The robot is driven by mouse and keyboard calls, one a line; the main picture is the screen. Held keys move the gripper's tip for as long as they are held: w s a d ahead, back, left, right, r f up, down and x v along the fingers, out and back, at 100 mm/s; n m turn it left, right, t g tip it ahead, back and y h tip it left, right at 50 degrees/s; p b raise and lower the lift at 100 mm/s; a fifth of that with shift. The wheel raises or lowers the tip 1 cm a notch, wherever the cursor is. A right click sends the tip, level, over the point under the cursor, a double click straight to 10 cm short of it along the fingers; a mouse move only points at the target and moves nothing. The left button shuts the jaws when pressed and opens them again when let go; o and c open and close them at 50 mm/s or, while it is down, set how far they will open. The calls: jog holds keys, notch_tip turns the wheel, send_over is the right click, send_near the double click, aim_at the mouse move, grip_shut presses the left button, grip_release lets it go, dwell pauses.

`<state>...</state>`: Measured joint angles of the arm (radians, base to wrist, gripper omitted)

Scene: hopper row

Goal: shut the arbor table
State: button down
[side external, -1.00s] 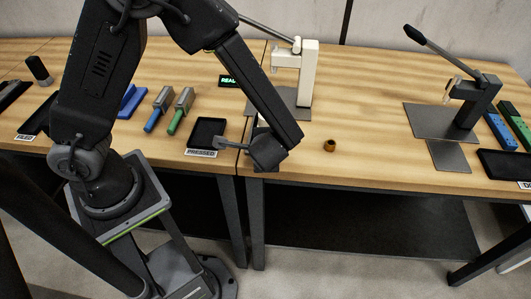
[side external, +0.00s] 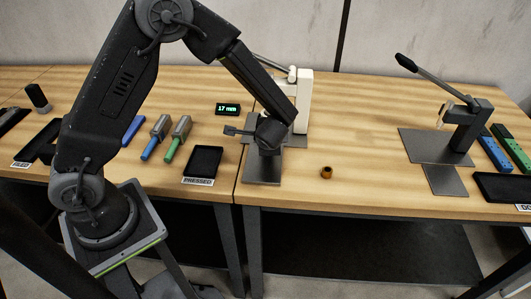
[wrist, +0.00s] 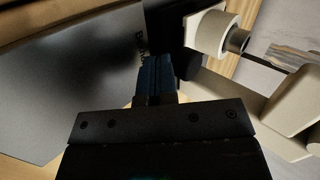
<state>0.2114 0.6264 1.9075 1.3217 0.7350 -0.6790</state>
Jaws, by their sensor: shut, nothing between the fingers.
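The arbor press (side external: 304,100) is the cream-white one in the middle of the bench, with a grey base plate. Its table appears to be the grey metal plate (side external: 263,172) that sticks out in front towards the bench edge. In the wrist view a large grey plate (wrist: 75,80) fills the left, and the white press with its round ram (wrist: 222,35) is at the right. My gripper (wrist: 153,72) is shut and empty, above or beside the plate; I cannot tell if it touches. In the side view my wrist hides the fingertips and part of the plate.
A small display (side external: 228,109) reads 17 mm. Left are a black tray marked PRESSED (side external: 203,162), blue-handled (side external: 156,138) and green-handled tools (side external: 178,138). A brass bushing (side external: 326,172) lies to the right. A black press (side external: 458,130) stands further right.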

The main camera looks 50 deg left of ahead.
aim_at(269, 159)
jog(key=shift+s+d, duration=0.35)
jog(key=shift+d, duration=0.15)
jog(key=shift+s+d+r, duration=0.1)
jog(key=shift+s+d, duration=0.35)
jog(key=shift+d, duration=0.2)
jog(key=shift+s+d, duration=0.45)
jog(key=shift+d, duration=0.15)
jog(key=v, duration=1)
jog(key=s+a+r+n+h, duration=0.3)
jog(key=s+r+n+h, duration=0.4)
jog(key=s+r, duration=0.8)
jog(key=shift+s+a, duration=0.25)
jog(key=shift+s, duration=0.75)
